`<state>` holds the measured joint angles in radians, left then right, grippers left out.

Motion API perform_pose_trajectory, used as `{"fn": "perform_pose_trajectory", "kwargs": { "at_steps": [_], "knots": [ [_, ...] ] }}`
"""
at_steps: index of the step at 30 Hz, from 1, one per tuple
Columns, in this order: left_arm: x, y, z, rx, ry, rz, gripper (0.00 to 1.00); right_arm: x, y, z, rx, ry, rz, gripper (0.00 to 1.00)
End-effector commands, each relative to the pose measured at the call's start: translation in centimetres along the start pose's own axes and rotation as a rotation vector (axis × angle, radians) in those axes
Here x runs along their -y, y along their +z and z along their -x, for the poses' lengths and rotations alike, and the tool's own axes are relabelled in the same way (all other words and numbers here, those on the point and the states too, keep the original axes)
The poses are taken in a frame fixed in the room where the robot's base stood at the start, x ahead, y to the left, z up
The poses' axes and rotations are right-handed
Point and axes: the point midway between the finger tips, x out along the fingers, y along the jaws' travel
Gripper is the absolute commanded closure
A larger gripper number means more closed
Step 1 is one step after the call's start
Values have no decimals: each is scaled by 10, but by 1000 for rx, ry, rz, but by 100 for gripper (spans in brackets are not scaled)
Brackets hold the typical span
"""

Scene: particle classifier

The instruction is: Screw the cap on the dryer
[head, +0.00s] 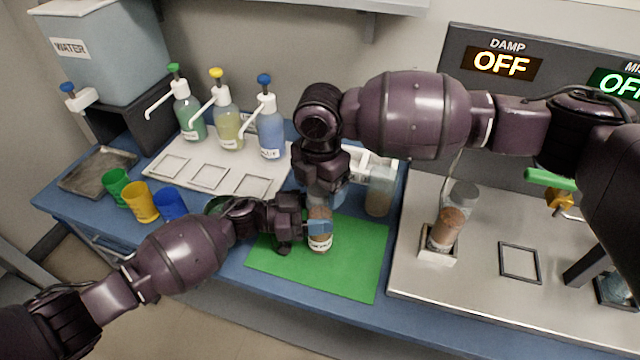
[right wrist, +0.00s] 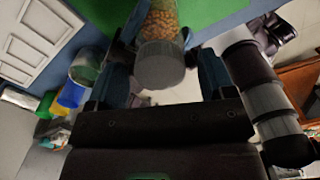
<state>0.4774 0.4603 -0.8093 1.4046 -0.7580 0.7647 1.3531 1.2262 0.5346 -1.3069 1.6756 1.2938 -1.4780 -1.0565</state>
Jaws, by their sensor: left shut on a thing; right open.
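A clear jar (head: 319,243) with brown grains and a white label stands upright on the green mat (head: 350,268); I take it as the dryer, though its label is hard to read. My left gripper (head: 316,227) is shut on its side. My right gripper (head: 326,195) points down over the jar's top. In the right wrist view, a grey ribbed cap (right wrist: 160,65) sits at the jar's (right wrist: 162,20) mouth, between the open right fingers (right wrist: 160,80). I cannot tell how tightly it sits. In the head view the right gripper mostly hides the cap.
Another jar (head: 378,192) stands behind the mat. A brown-filled container (head: 446,228) sits in a holder on the steel plate (head: 480,275) at right. Pump bottles (head: 228,125) and coloured cups (head: 142,205) are at left. The mat's front right is clear.

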Motion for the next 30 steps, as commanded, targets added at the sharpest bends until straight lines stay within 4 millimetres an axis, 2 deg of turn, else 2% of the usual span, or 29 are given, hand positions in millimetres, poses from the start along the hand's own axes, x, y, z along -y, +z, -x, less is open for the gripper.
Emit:
{"fn": "perform_pose_trajectory", "kwargs": {
  "at_steps": [5,8,21,25,30],
  "knots": [
    [0,0,0,0,0,0,100,0,0,3,0,1,0,24],
    [0,0,0,0,0,0,100,-1,0,11,0,2,1,24],
    [0,0,0,0,0,0,100,0,0,90,1,2,0,24],
    [0,0,0,0,0,0,100,0,0,107,1,2,0,24],
    [0,0,0,0,0,0,100,0,0,118,0,0,0,24]
  ]
}}
